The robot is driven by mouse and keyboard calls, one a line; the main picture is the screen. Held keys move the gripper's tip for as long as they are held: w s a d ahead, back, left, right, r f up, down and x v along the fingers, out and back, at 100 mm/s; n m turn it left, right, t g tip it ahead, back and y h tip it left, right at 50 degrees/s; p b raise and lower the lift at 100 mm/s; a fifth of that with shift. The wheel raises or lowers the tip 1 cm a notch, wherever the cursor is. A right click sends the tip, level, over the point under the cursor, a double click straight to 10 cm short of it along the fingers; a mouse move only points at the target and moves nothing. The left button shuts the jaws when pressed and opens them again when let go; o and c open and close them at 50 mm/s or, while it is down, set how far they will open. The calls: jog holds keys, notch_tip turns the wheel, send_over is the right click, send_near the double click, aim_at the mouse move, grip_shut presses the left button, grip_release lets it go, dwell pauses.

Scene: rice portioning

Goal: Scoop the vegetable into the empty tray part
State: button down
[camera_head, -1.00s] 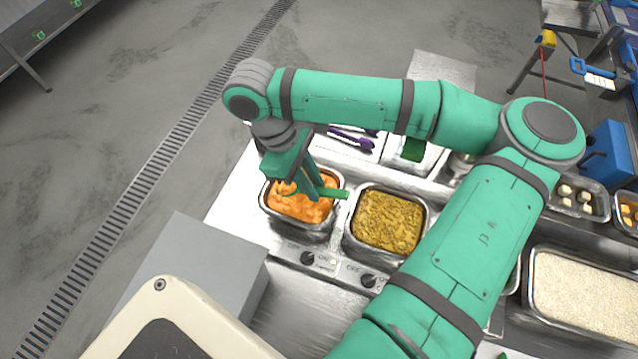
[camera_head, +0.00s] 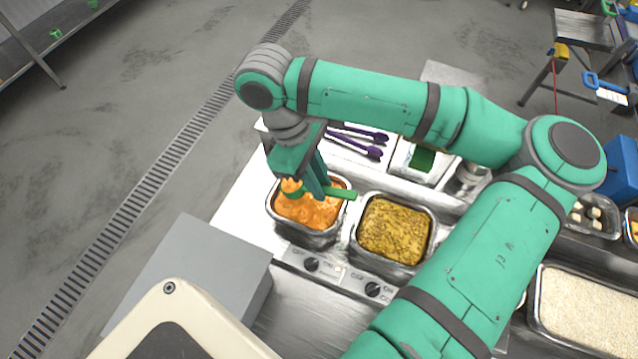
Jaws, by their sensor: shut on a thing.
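My gripper (camera_head: 316,192) is shut on a green-handled utensil (camera_head: 342,195) over the left food pan. The utensil's handle sticks out to the right of the fingers; its working end is not clearly visible. The left pan (camera_head: 287,229) holds chunky orange food (camera_head: 312,213), perhaps the vegetable. A second pan (camera_head: 400,267) to its right holds yellow-brown food (camera_head: 393,231). A tray with an empty part cannot be made out; my arm covers much of the counter.
Purple-handled utensils (camera_head: 365,137) lie behind the pans. A white container with a green item (camera_head: 422,160) stands right of them. Control knobs (camera_head: 311,264) sit in front. A large rice pan (camera_head: 585,306) is at the right, with a pan of pale cubes (camera_head: 590,215) behind it. A grey box (camera_head: 200,275) stands front left.

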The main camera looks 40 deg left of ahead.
jog(key=shift+r, duration=2.75)
